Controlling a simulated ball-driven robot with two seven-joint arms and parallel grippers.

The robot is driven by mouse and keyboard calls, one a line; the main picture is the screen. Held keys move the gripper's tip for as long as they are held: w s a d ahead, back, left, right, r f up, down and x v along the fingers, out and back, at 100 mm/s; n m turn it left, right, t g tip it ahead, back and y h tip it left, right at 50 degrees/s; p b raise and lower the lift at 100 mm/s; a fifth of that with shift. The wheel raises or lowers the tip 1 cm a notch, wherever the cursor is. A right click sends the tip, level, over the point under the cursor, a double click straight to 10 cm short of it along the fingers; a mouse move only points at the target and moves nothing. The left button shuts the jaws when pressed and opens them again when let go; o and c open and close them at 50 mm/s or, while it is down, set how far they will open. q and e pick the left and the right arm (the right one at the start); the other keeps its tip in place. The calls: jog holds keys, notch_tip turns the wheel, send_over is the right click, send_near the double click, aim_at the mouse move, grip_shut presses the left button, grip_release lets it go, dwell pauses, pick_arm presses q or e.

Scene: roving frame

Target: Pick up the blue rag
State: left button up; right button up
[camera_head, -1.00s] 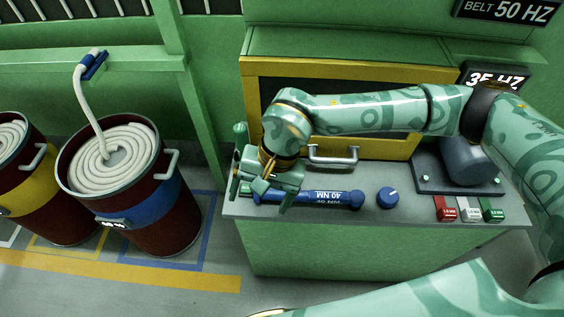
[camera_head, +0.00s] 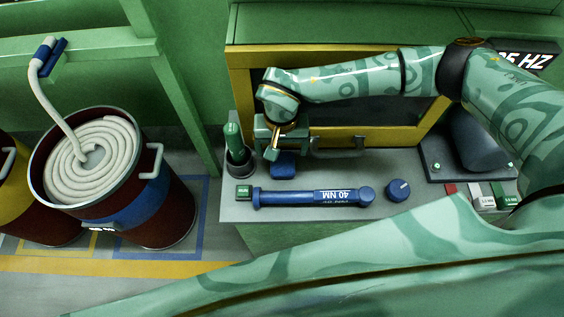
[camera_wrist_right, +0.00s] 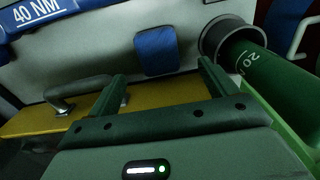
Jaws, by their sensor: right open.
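The blue rag (camera_head: 284,164) is a small folded pad lying flat on the grey bench top, behind the blue torque wrench. My right gripper (camera_head: 270,150) is above it at its upper left, and partly overlaps it in the head view. In the right wrist view the rag (camera_wrist_right: 157,52) shows beyond and between the two spread green fingertips (camera_wrist_right: 161,70), apart from them. The right gripper is open and empty. My left gripper is not in view.
The blue 40 NM torque wrench (camera_head: 312,197) lies in front of the rag, with a blue knob (camera_head: 399,190) to its right. A green-handled tool stands in a dark cup (camera_head: 238,163) at left. A metal handle (camera_head: 338,150) sticks out from the yellow-framed door.

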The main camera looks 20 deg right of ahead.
aim_at(283, 162)
notch_tip(283, 162, down, 7)
jog(key=shift+d+b, duration=0.1)
jog(key=shift+b, duration=0.4)
jog(key=shift+s, duration=0.1)
jog(key=c, duration=1.1)
